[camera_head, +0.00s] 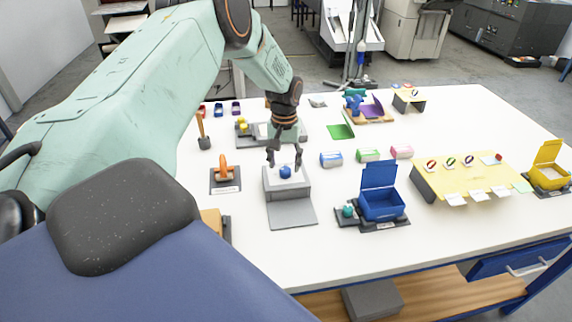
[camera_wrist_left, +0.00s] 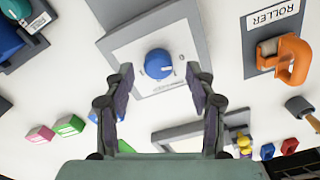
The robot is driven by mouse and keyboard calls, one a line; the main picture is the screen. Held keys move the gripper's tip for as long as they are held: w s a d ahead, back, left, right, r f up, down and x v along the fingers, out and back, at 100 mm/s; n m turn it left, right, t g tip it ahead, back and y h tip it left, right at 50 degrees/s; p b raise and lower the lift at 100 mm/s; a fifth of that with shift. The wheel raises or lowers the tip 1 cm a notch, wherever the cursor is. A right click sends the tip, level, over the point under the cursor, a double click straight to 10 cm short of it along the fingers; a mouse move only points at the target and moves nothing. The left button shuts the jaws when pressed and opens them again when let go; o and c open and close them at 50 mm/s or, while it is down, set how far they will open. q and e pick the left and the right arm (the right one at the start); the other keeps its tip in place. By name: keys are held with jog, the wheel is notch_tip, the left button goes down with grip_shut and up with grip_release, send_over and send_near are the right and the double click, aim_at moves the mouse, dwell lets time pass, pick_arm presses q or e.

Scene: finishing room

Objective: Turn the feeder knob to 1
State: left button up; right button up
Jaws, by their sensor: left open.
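The feeder knob (camera_head: 285,172) is a round blue knob on the pale top of a grey box (camera_head: 289,203) near the middle of the table. My left gripper (camera_head: 284,161) points down just above the knob, open and empty. In the left wrist view its two fingers (camera_wrist_left: 160,76) stand apart on either side of the knob, with gaps showing. I cannot tell the knob's setting. My right gripper is out of view.
An orange roller handle (camera_head: 223,172) on a dark base stands left of the box. A blue open box (camera_head: 382,205) stands to the right, and a yellow sloped panel (camera_head: 455,182) is farther right. Small coloured blocks (camera_head: 331,159) lie behind. White tabletop is free in front.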

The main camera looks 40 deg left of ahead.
pick_arm(q)
jog(key=shift+w+a+f, duration=0.1)
jog(key=shift+w+f, duration=0.05)
jog(key=shift+f, duration=0.4)
jog(key=shift+w+a+f, duration=0.1)
jog(key=shift+w+f, duration=0.05)
jog(key=shift+f, duration=0.4)
jog(key=shift+d, duration=0.15)
jog(key=shift+s+d+r, duration=0.3)
jog(key=shift+s, duration=0.15)
jog(key=shift+w+a+f, duration=0.2)
jog(key=shift+a, duration=0.05)
jog(key=shift+c, duration=1.4)
jog(key=shift+w+a+f, duration=0.1)
jog(key=shift+w+f, duration=0.1)
jog(key=shift+w, duration=0.05)
jog(key=c, duration=0.3)
jog(key=shift+s+r, duration=0.1)
jog(key=c, duration=0.3)
jog(key=shift+c, duration=1.3)
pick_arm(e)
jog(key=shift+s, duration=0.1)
